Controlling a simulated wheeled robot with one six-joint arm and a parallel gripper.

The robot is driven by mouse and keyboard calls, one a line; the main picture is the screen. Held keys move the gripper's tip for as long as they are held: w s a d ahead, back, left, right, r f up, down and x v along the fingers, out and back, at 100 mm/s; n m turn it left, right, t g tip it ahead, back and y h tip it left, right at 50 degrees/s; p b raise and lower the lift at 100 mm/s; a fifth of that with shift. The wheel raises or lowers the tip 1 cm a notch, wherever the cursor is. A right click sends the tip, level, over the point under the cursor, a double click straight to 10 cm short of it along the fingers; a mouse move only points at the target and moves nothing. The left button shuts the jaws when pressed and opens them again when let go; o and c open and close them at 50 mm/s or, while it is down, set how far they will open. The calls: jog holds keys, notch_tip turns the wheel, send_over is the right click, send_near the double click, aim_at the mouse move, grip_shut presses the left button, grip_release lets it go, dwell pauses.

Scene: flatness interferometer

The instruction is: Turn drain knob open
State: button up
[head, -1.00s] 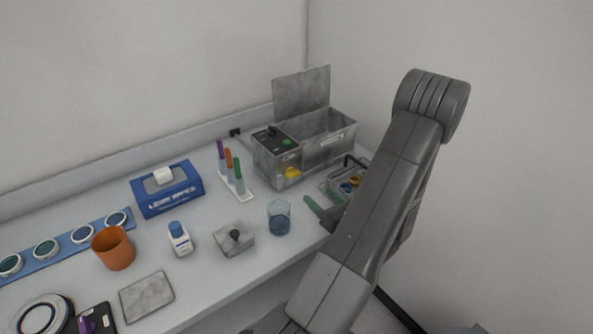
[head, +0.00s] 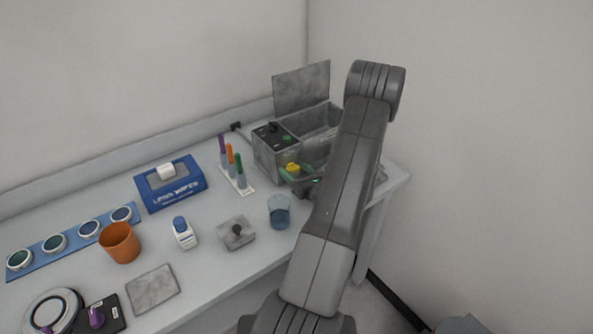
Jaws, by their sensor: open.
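The drain knob appears to be the yellow knob (head: 293,167) low on the front of the grey metal bath (head: 265,158), in the head view. The bath's lid (head: 302,88) stands raised, and a black knob and a green button sit on its top panel. My gripper (head: 299,178) shows green fingers right at the yellow knob, open. Whether the fingers touch the knob or straddle it cannot be told. My arm hides the right part of the bath and most of the gripper body.
A glass beaker (head: 279,212), a grey block with a black knob (head: 236,233) and a rack of coloured tubes (head: 239,176) stand close by on the bench. A blue wipes box (head: 170,185), white bottle (head: 184,233) and orange cup (head: 120,243) stand further left.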

jog(key=shift+c, duration=0.2)
jog(key=c, duration=0.9)
jog(key=n+b, duration=0.1)
jog(key=b, duration=0.2)
jog(key=shift+f, duration=0.3)
jog(key=shift+c, duration=0.2)
jog(key=shift+r+n+b, duration=0.2)
jog(key=shift+n+b, duration=0.5)
jog(key=shift+b, duration=0.55)
jog(key=shift+r, duration=0.1)
jog(key=o, duration=1)
jog(key=b+v, duration=0.3)
jog(key=v, duration=1.1)
